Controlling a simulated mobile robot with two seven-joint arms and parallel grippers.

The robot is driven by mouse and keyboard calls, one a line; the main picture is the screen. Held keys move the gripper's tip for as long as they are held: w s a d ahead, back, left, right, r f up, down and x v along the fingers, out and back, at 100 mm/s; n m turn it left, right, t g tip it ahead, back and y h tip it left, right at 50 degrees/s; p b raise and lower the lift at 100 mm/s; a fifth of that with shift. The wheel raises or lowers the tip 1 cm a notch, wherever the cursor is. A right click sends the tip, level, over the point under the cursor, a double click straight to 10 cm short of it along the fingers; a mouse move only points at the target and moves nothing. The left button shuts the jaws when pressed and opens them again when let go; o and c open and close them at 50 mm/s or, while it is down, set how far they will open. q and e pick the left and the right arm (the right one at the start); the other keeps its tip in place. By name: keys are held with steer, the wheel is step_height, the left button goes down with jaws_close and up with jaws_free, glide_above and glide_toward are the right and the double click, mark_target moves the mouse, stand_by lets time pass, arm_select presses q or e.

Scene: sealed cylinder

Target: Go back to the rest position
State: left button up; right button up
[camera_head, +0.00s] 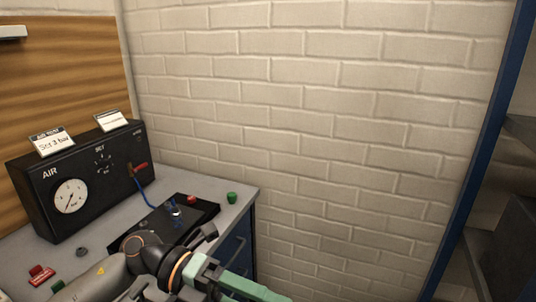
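My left arm comes in from the bottom left, in front of the bench. Its wrist has an orange ring, and a green part of what looks like my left gripper (238,286) points right and runs off the bottom edge. Its fingertips cannot be made out, so I cannot tell whether it is open or shut. My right gripper is not in view.
A grey bench (237,208) carries a black AIR box (95,170) with a gauge, a red-handled lever and a blue hose. A black plate (198,212) lies close behind my wrist. A green cap (231,198) stands near the bench's right edge. A blue post (478,150) is at right.

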arm_select(q)
steer(key=w+n+t+h, duration=0.65)
steer(key=n+t, duration=0.55)
steer(key=n, duration=0.2)
steer(key=w+a+f+n+t+y+p, duration=0.1)
steer(key=a+f+n+t+y, duration=0.4)
steer(key=f+n, duration=0.35)
steer(key=w+a+f+n+t+y, duration=0.2)
steer(key=a+f+n+t+y, duration=0.25)
steer(key=f+n+y, duration=0.35)
steer(key=s+a+f+n+g+y, duration=0.3)
steer(key=s+f+n, duration=0.1)
steer(key=s+f, duration=0.4)
steer(key=s+a+f+n+g+y, duration=0.3)
steer(key=s+f, duration=0.5)
steer(key=f, duration=0.4)
steer(key=shift+s+a+n+g+p, duration=0.4)
steer(key=shift+a+n+g, duration=0.25)
steer(key=shift+n, duration=0.2)
steer(key=shift+y, duration=0.25)
